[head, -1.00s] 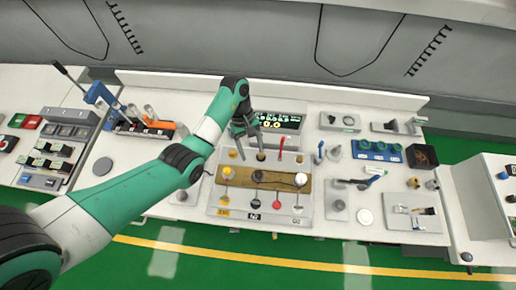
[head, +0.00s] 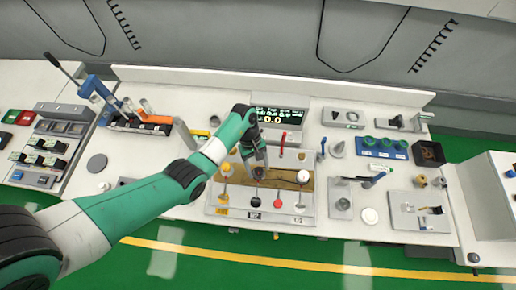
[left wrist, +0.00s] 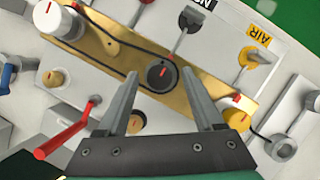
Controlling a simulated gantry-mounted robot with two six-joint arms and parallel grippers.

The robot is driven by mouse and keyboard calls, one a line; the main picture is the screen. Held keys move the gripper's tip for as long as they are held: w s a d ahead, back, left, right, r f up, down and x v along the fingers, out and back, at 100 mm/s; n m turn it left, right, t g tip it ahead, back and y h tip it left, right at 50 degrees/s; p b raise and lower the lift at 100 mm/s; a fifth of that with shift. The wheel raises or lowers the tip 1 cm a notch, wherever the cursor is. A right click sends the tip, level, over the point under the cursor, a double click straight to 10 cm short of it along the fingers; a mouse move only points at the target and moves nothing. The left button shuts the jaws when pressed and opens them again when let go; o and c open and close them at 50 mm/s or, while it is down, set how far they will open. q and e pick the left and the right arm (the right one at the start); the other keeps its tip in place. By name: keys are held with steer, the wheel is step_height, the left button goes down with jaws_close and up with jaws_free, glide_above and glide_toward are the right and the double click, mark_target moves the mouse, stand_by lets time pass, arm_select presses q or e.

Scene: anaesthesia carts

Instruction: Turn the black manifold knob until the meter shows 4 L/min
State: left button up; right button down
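The black manifold knob (head: 258,173) sits between the yellow knob (head: 226,169) and the white knob (head: 303,176) on a brass manifold (head: 285,184). In the left wrist view the black knob (left wrist: 161,75) has a red mark on top. My left gripper (head: 256,158) is open above it; in the left wrist view its fingertips (left wrist: 160,78) appear on either side of the knob, and contact cannot be told. The meter (head: 275,117) behind the manifold reads 0.0. My right gripper is not in view.
A red lever (head: 283,140) stands behind the manifold and also shows in the left wrist view (left wrist: 65,132). A blue rack (head: 380,148) with green rings and a dark box (head: 428,153) stand to the right. A tool tray (head: 420,212) lies at the front right.

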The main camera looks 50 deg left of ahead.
arm_select(q)
jaws_close()
steer(key=shift+r+n+p, duration=0.2)
steer(key=shift+n+p, duration=0.4)
steer(key=shift+p, duration=0.3)
steer(key=n+t+p, duration=0.1)
steer(key=n+p, duration=0.2)
steer(key=n+t+p, duration=0.1)
steer(key=n+p, duration=0.1)
steer(key=p, duration=0.1)
steer(key=n+t+p, duration=0.1)
steer(key=n+p, duration=0.2)
steer(key=shift+s+d+n+t+y, duration=0.1)
steer(key=shift+s+n+t+y, duration=0.2)
steer(key=shift+s+y, duration=0.1)
steer(key=n+y+p, duration=0.1)
steer(key=n+p, duration=0.1)
steer(key=n, duration=0.1)
steer(key=n+t+y+p, duration=0.1)
steer(key=n+p, duration=0.2)
steer(key=shift+d, duration=0.15)
steer(key=shift+n+p, duration=0.7)
steer(key=shift+p, duration=0.4)
steer(key=shift+d+f+n+t+y+p, duration=0.1)
steer(key=shift+f+n+t+y+p, duration=0.15)
steer(key=shift+n+y+p, duration=0.5)
steer(key=shift+r+n, duration=0.1)
steer(key=shift+n, duration=0.15)
